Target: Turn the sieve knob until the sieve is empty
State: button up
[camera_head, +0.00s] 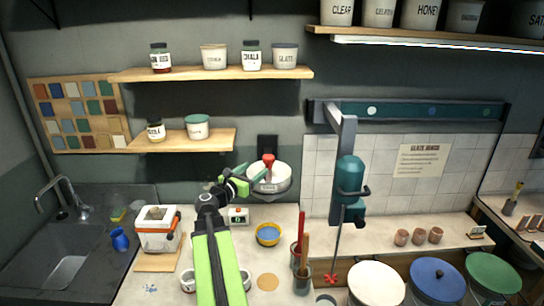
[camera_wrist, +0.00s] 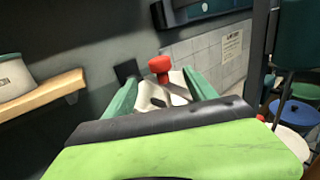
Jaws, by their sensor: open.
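The sieve (camera_head: 269,183) is a round white-and-grey vessel mounted by the back wall, above the counter. Its red knob (camera_head: 268,159) stands up at its top; the knob also shows in the wrist view (camera_wrist: 159,65). My gripper (camera_head: 253,171) is open, just left of the sieve in the head view. In the wrist view its two green fingers (camera_wrist: 160,80) are spread, with the knob beyond and between their tips; I cannot tell whether they touch it. Pale material shows in the sieve, partly hidden by my gripper, and its amount is unclear.
A yellow bowl with blue contents (camera_head: 268,234) stands on the counter below the sieve, beside a small scale (camera_head: 238,216). A teal mixer (camera_head: 349,180) hangs to the right. Shelves with jars (camera_head: 212,74) are above left. Several lidded buckets (camera_head: 437,278) stand front right.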

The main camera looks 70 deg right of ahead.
aim_at(272, 156)
jog(key=x, duration=1.3)
jog(key=shift+w+d, duration=0.1)
jog(key=shift+d, duration=0.15)
jog(key=c, duration=1.4)
